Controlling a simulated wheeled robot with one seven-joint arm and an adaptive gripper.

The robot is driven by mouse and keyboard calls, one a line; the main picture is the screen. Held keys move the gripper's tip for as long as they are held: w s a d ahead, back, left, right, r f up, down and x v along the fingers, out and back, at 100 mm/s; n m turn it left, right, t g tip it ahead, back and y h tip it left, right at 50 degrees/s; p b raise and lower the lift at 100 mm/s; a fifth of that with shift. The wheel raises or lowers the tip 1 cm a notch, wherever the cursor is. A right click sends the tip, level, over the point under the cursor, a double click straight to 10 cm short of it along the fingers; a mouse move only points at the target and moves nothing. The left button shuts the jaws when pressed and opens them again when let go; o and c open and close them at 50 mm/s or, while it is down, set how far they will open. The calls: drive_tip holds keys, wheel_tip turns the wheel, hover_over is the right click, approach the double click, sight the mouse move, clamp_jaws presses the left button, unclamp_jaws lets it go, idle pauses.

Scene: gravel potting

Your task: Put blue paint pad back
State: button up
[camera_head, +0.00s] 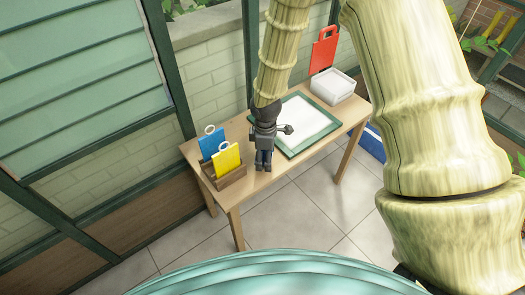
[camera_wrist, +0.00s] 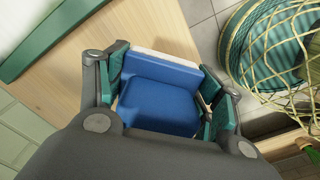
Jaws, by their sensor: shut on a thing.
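My gripper (camera_head: 263,163) hangs over the wooden table, between the wooden holder and the green-framed white panel. In the wrist view its fingers are closed on both sides of the blue paint pad (camera_wrist: 160,103), a blue block with a pale edge strip (camera_wrist: 164,60). The pad is held over the table near its edge; whether it touches the tabletop I cannot tell. In the head view the pad is mostly hidden by the gripper.
A teal netted basket (camera_wrist: 275,45) stands beyond the table edge.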

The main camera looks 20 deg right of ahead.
drive_tip(key=w, duration=0.5)
drive_tip(key=shift+d+f, duration=0.3)
drive_tip(key=shift+d, duration=0.05)
drive_tip(key=shift+f+p, duration=0.4)
drive_tip(key=shift+f, duration=1.25)
drive_tip(key=shift+f, duration=0.15)
drive_tip(key=o, duration=1)
wheel_tip(320, 180, up, 12)
drive_tip(key=shift+b, duration=0.35)
